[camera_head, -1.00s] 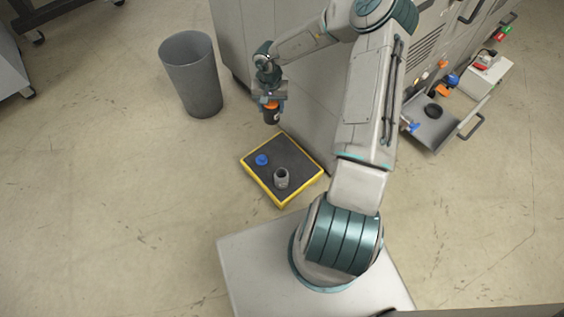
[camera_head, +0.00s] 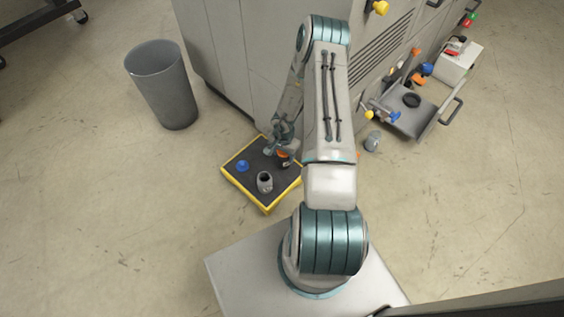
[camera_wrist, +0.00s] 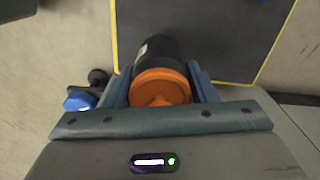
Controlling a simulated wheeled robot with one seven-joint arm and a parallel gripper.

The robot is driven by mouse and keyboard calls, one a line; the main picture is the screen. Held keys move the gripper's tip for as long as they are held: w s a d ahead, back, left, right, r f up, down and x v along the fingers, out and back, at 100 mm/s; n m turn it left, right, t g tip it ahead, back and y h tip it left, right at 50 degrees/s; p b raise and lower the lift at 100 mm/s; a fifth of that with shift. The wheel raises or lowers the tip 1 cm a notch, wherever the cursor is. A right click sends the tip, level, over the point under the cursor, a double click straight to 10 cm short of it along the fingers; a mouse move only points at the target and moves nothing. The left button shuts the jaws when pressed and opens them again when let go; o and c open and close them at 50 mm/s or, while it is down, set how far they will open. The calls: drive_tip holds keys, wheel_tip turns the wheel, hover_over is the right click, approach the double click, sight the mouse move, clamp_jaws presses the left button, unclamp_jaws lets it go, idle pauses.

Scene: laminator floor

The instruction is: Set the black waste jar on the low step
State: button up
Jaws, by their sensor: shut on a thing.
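The black waste jar (camera_wrist: 160,50) has an orange lid and sits between the two fingers of my gripper (camera_wrist: 160,88) in the wrist view. In the head view my gripper (camera_head: 281,152) is over the far right part of the low step (camera_head: 247,197), and only a little of the jar's orange lid (camera_head: 283,155) shows beside it. The step has a dark top and yellow edges; its top (camera_wrist: 215,30) lies behind the jar in the wrist view. I cannot tell whether the jar touches it.
A grey cup (camera_head: 265,182) and a blue knob-like piece (camera_head: 243,166) stand on the step. A grey bin (camera_head: 163,88) stands at the left. A large grey cabinet (camera_head: 228,60) rises behind the step. An open tray (camera_head: 412,122) with small items is at the right.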

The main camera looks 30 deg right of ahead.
wheel_tip(320, 180, down, 4)
drive_tip(key=shift+r+b, duration=0.1)
drive_tip(key=shift+b, duration=0.7)
drive_tip(key=shift+r, duration=0.1)
drive_tip(key=o, duration=1.2)
drive_tip(key=shift+c, duration=0.2)
